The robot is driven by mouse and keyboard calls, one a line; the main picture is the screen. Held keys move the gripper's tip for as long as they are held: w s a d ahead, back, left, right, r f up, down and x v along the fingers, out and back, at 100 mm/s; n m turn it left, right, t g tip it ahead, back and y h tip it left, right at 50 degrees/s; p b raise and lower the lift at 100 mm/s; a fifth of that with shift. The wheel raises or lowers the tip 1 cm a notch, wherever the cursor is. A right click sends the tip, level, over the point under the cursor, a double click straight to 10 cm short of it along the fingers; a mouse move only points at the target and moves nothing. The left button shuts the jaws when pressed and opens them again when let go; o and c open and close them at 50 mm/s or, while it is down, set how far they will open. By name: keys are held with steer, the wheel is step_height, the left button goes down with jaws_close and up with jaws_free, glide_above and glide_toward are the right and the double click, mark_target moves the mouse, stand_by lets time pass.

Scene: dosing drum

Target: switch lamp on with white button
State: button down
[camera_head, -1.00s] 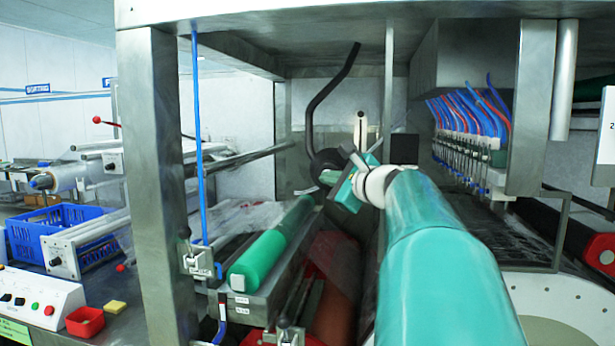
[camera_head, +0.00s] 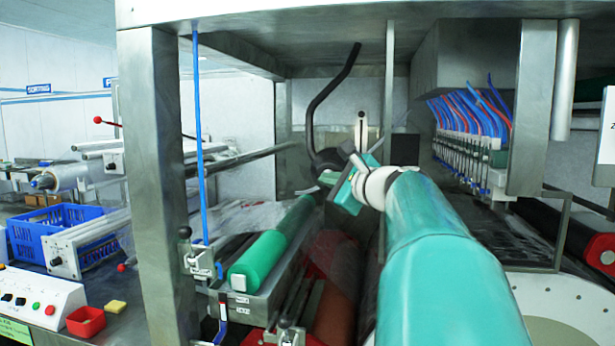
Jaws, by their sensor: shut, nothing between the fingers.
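My gripper (camera_head: 327,179) is at the end of my teal arm, inside the machine frame, by the dark curved hose. It is small in view and partly hidden by my own wrist. Its fingers look closed and hold nothing I can see. A white control box (camera_head: 38,295) with several small buttons, among them a green and a red one, stands at the lower left, far from my gripper. I cannot make out a white button on it. I cannot identify a lamp in this view.
A steel post (camera_head: 158,180) stands left of my arm. A green roller (camera_head: 270,250) lies below my gripper. A row of valves with blue and red tubes (camera_head: 468,140) hangs at right. A blue crate (camera_head: 50,232) and a red tray (camera_head: 86,321) are at left.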

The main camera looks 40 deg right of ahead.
steer(key=s+a, duration=0.1)
steer(key=a, duration=0.1)
steer(key=s+a, duration=0.2)
steer(key=shift+s+a, duration=0.15)
steer(key=shift+s, duration=0.05)
stand_by(0.5)
